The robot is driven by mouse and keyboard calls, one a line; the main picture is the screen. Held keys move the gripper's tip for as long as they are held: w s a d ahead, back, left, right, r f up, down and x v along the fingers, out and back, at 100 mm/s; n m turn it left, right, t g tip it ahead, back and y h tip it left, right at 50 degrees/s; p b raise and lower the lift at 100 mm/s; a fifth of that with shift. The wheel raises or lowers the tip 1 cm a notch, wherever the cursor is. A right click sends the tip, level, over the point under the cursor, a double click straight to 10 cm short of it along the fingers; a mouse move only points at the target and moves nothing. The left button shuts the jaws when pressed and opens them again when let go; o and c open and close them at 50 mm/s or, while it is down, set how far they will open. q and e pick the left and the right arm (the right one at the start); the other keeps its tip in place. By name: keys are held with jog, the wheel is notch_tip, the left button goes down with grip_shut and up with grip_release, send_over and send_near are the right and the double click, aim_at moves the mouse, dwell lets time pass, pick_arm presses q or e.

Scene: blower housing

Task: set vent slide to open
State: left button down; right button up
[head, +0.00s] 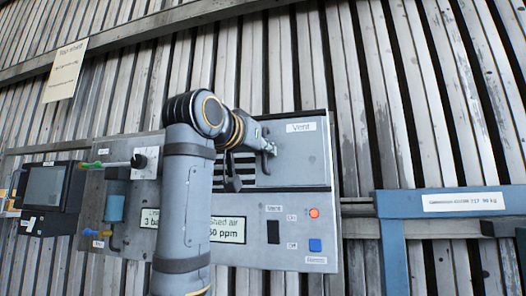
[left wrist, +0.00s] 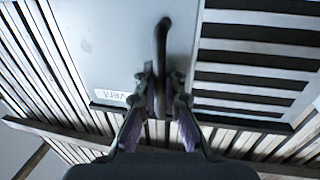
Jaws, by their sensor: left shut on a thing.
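The vent slide is a plain grey plate (head: 303,160) with the label "Vent" (head: 301,127) above it, on the upper right of the panel. Dark slots (head: 246,166) show to the left of the plate, partly hidden by my arm. In the left wrist view the picture is turned over, with the plate (left wrist: 110,45) at left and the open slots (left wrist: 255,60) at right. My left gripper (head: 270,149) is shut on the slide's dark upright handle (left wrist: 161,38), with a finger on each side of it. My right gripper is not in view.
The panel also carries a dark rocker switch (head: 273,232), an orange lamp (head: 314,212), a blue button (head: 315,245) and a white knob plate (head: 145,162). A screen unit (head: 46,187) stands at left. A blue frame (head: 393,245) stands at right.

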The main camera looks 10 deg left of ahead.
pick_arm(q)
jog(key=c, duration=1.5)
grip_release()
jog(key=shift+s+d, duration=0.15)
jog(key=shift+d, duration=0.05)
jog(key=shift+o, duration=0.3)
jog(key=shift+d, duration=0.1)
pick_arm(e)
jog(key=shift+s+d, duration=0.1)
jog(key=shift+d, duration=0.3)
pick_arm(q)
jog(key=shift+s, duration=0.1)
jog(key=v, duration=1.2)
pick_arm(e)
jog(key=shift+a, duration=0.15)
pick_arm(q)
jog(key=shift+r, duration=0.1)
